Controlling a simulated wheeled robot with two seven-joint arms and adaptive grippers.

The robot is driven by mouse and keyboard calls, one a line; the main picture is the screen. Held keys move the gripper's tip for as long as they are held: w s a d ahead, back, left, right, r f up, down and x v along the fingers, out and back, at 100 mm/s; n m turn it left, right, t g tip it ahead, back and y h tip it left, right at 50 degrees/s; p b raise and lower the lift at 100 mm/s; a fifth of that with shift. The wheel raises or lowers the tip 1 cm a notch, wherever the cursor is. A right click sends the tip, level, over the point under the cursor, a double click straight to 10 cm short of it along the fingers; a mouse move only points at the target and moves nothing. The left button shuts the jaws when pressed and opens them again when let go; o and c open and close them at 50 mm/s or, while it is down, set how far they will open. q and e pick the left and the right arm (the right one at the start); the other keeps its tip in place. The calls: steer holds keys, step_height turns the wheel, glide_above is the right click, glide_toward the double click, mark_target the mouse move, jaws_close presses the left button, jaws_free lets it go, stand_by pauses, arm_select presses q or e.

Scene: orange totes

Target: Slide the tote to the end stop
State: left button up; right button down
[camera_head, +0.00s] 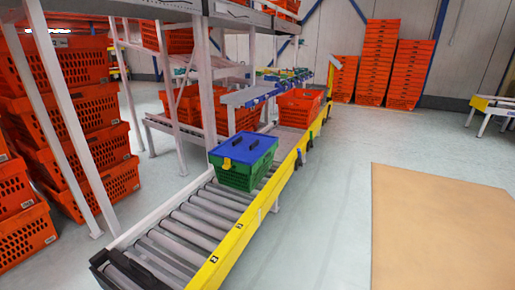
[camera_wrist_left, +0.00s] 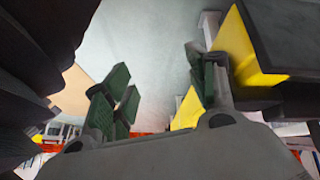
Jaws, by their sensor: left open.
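A green tote (camera_head: 240,174) with a blue lid (camera_head: 245,150) sits upright on a roller conveyor (camera_head: 178,228), around the middle of its visible length. A yellow latch shows on its near side. Bare rollers lie between the tote and the conveyor's near end, where a black end piece (camera_head: 112,270) crosses the track; I cannot tell whether this is the end stop. My left gripper (camera_wrist_left: 160,92) shows only in the left wrist view, with its green-padded fingers apart and nothing between them. The tote is not recognisable in that view. My right gripper is not in view.
A yellow rail (camera_head: 232,240) edges the conveyor's right side. An orange tote (camera_head: 300,108) sits farther along. Orange totes (camera_head: 70,150) are stacked at left behind white posts. A yellow-and-black part (camera_wrist_left: 245,50) is close to my left gripper. Floor right of the conveyor is open, with a tan mat (camera_head: 440,230).

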arm_select(q)
steer(key=a+r+g+y+p, duration=0.2)
steer(key=a+r+y+p, duration=0.1)
steer(key=a+p, duration=0.3)
steer(key=shift+a+r+n+p, duration=0.25)
steer(key=shift+r+p, duration=0.2)
steer(key=shift+p, duration=0.7)
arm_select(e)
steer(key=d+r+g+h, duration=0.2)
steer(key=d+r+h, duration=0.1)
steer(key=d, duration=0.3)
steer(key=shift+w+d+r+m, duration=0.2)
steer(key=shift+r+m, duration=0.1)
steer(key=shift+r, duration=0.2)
arm_select(q)
steer(key=shift+w+f+p, duration=0.15)
steer(key=shift+p, duration=0.8)
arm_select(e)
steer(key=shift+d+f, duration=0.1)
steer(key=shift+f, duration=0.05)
